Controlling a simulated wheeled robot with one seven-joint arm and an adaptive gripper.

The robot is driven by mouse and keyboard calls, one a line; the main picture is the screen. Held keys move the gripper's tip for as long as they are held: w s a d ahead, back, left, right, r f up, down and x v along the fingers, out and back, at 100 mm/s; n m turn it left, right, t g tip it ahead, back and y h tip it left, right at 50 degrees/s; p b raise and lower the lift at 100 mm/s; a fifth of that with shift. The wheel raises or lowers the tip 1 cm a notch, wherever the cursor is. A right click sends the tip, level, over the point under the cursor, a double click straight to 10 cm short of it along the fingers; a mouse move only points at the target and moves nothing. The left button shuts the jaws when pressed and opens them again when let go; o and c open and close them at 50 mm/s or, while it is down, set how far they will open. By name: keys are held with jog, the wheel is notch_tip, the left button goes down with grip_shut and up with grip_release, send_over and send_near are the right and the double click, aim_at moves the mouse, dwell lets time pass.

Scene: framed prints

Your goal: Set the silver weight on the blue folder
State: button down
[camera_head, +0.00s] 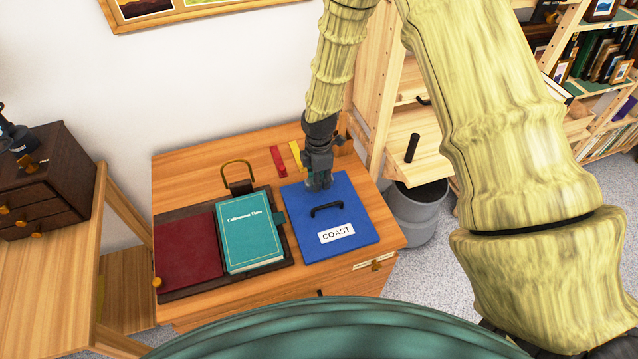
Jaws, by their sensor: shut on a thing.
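The blue folder (350,240) lies flat on the wooden cabinet top, with a black handle and a white label reading COAST. I cannot tell whether that thing touches the folder. No other silver weight shows.
A teal book (250,238) and a dark red folder (188,252) lie on a dark tray left of the blue folder. Red (278,160) and yellow (296,155) strips lie behind. A grey bin (418,214) stands to the right. The blue folder's near part is clear around its handle.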

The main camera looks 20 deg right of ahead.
jog(key=shift+f+p, duration=0.75)
jog(key=shift+f, duration=1)
jog(key=shift+f, duration=0.1)
jog(key=c, duration=1.2)
grip_release()
jog(key=shift+o, duration=0.2)
jog(key=shift+r+b, duration=1.7)
jog(key=shift+r, duration=4.45)
